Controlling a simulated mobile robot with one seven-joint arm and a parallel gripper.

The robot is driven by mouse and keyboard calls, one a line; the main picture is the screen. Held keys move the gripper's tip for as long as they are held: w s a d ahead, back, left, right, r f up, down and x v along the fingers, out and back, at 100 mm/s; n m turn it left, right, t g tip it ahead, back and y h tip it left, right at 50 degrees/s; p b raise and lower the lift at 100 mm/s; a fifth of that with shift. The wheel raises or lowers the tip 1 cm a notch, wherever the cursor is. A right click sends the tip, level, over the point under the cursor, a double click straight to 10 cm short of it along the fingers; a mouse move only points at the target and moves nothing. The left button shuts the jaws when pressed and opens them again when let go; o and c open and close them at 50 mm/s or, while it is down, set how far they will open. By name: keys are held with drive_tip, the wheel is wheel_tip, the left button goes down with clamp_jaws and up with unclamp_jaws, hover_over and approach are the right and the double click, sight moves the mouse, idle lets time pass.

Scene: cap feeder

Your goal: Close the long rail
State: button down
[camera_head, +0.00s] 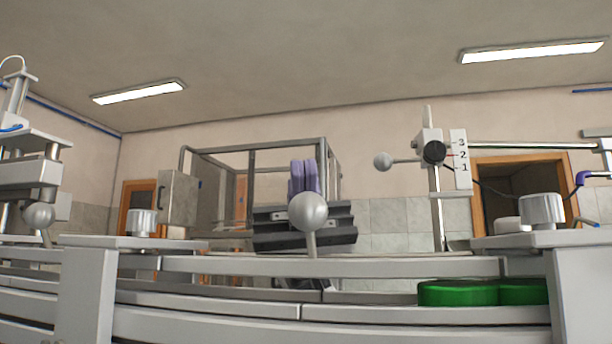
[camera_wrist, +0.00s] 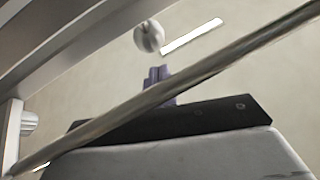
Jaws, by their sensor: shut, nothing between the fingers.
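The long rail (camera_head: 400,266) is a pale grey bar running across the front of the head view. A grey ball knob (camera_head: 309,212) on a short post stands at its middle. A ball knob also shows at the top of the wrist view (camera_wrist: 149,37). My gripper (camera_head: 304,165) has purple fingers on a dark body and is behind the knob, which hides part of it. Its fingers are together and empty. In the wrist view my gripper (camera_wrist: 158,73) is below the ball, with a visible gap. I cannot tell whether the rail is fully closed.
White knurled knobs stand on the brackets at left (camera_head: 142,222) and right (camera_head: 541,208). Green caps (camera_head: 458,293) lie in the lower right track. A scale post (camera_head: 436,190) rises at right. A metal rod (camera_wrist: 190,85) crosses the wrist view diagonally.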

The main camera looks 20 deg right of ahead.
drive_tip(key=shift+f, duration=0.1)
idle(0.6)
drive_tip(key=v, duration=1.3)
drive_tip(key=shift+w+d+p, duration=0.15)
drive_tip(key=shift+w+p, duration=0.2)
drive_tip(key=shift+w, duration=0.05)
